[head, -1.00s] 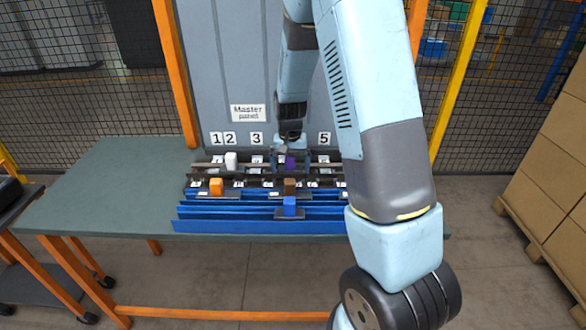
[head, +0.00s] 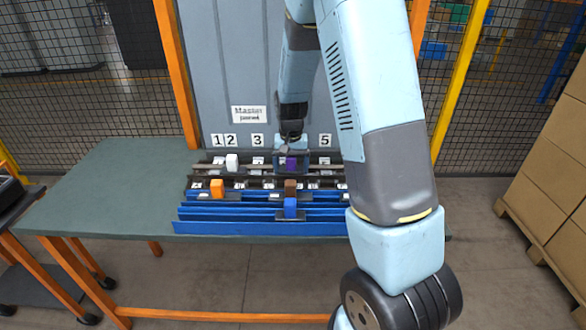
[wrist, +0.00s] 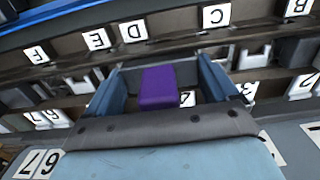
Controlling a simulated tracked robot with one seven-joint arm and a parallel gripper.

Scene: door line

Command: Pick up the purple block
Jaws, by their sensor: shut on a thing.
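The purple block (head: 291,164) is at the back row of the rack, below my gripper (head: 291,155). In the wrist view the purple block (wrist: 158,87) sits between the two blue fingers of my gripper (wrist: 160,72). My gripper is shut on it. A label behind the block is partly covered by it. Whether the block's base is clear of the rack is hard to tell.
The green table (head: 110,190) is bare at left.

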